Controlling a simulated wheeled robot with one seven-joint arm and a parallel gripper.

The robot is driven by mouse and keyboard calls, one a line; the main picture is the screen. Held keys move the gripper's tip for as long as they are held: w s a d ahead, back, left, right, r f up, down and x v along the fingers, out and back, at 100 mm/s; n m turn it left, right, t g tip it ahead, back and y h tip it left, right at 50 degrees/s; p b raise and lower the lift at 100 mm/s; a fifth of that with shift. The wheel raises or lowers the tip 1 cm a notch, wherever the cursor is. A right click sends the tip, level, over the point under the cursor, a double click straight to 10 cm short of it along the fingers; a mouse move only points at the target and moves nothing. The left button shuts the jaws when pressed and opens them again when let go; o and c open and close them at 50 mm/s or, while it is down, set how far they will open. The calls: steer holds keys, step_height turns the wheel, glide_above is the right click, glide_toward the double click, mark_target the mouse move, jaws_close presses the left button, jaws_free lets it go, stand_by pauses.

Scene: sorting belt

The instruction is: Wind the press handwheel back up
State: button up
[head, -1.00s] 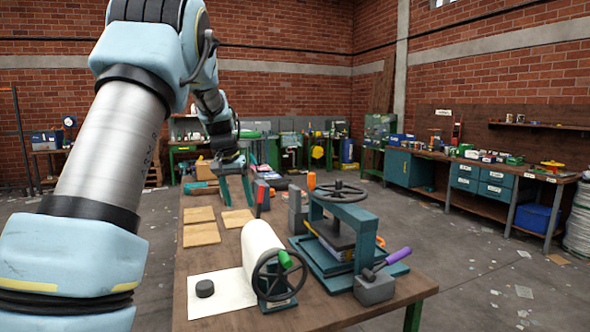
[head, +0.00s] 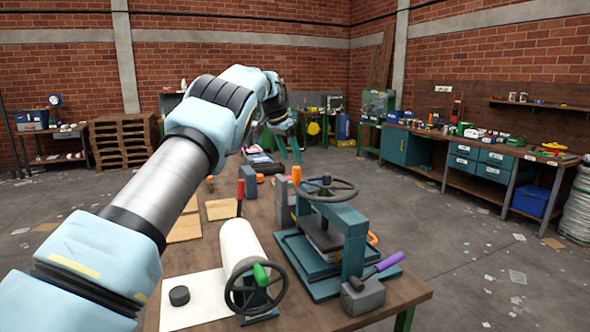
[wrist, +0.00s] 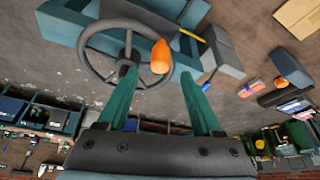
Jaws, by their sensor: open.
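The press (head: 345,235) is a teal frame with a dark handwheel (head: 327,189) lying flat on top. An orange knob (head: 296,174) stands up from the wheel's rim at its far left. My gripper (head: 287,151) hangs beyond and above the wheel in the head view, its teal fingers spread and empty. In the wrist view, the handwheel (wrist: 92,56) and its orange knob (wrist: 160,57) show ahead of the fingers. The knob appears between the two fingertips, but I cannot tell how far off it is. A dark plate and stack sit under the press screw.
A white roller (head: 243,247) with its own upright, green-knobbed wheel (head: 235,303) stands front left of the press. A grey block (head: 362,297) with a purple-handled lever stands front right. A red-handled thing (head: 240,190) and a grey block (head: 249,181) stand at the left behind.

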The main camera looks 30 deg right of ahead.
mark_target(295, 167)
steer(key=p+x, duration=0.2)
steer(key=x, duration=0.5)
steer(key=shift+c, duration=0.4)
jaws_close()
stand_by(0.9)
